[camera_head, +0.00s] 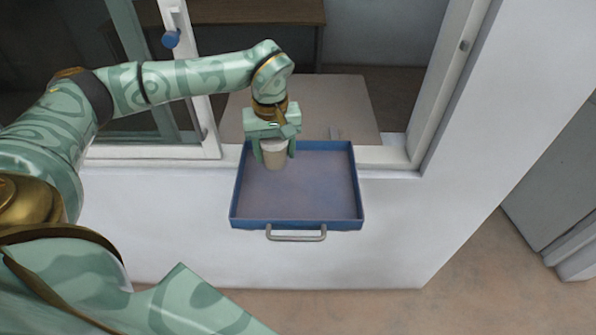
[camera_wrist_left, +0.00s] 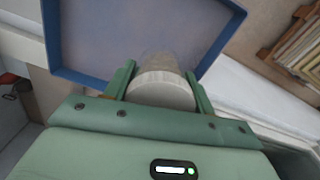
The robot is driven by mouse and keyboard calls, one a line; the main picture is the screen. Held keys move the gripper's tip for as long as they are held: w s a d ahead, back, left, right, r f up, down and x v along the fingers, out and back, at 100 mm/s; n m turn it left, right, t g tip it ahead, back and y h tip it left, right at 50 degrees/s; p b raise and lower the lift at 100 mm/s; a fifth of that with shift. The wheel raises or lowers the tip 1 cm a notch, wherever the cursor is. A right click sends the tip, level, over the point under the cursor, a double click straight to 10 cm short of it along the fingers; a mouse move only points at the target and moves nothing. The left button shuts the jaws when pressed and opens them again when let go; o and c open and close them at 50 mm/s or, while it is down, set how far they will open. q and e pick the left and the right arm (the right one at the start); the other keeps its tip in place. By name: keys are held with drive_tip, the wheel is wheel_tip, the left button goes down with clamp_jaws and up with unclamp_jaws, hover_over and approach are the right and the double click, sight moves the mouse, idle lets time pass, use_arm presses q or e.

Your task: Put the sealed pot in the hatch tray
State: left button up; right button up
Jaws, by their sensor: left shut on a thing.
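The sealed pot (camera_head: 274,158) is a small beige pot with a pale round lid. My left gripper (camera_head: 274,151) is shut on it, one finger on each side, near the lid. The hatch tray (camera_head: 343,216) is a blue-rimmed square tray with a grey handle at its front. The pot is over the tray's back left part; I cannot tell whether its base touches the tray floor. In the left wrist view the pot (camera_wrist_left: 162,90) is between the green fingers, with the blue tray rim (camera_wrist_left: 72,76) beyond. My right gripper is not in view.
The tray sticks out from a white window frame (camera_head: 440,85) in a white wall (camera_head: 400,235). A beige board (camera_head: 345,100) lies behind it in the opening. The tray's right and front parts are empty.

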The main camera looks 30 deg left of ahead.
use_arm(q)
drive_tip(key=w+d+f, duration=0.1)
drive_tip(key=w+f, duration=0.1)
drive_tip(key=f, duration=0.1)
drive_tip(key=w+d+f, duration=0.1)
drive_tip(key=f, duration=0.1)
drive_tip(key=shift+w+d+f, duration=0.1)
drive_tip(key=shift+w+d, duration=0.1)
drive_tip(key=shift+d, duration=0.15)
drive_tip(key=f, duration=0.3)
drive_tip(key=shift+w+d+f, duration=0.2)
drive_tip(key=shift+d, duration=0.15)
drive_tip(key=shift+a+f, duration=0.1)
drive_tip(key=shift+f, duration=0.15)
drive_tip(key=shift+f, duration=0.15)
drive_tip(key=o, duration=1)
wheel_tip(320, 180, up, 12)
drive_tip(key=shift+r, duration=0.2)
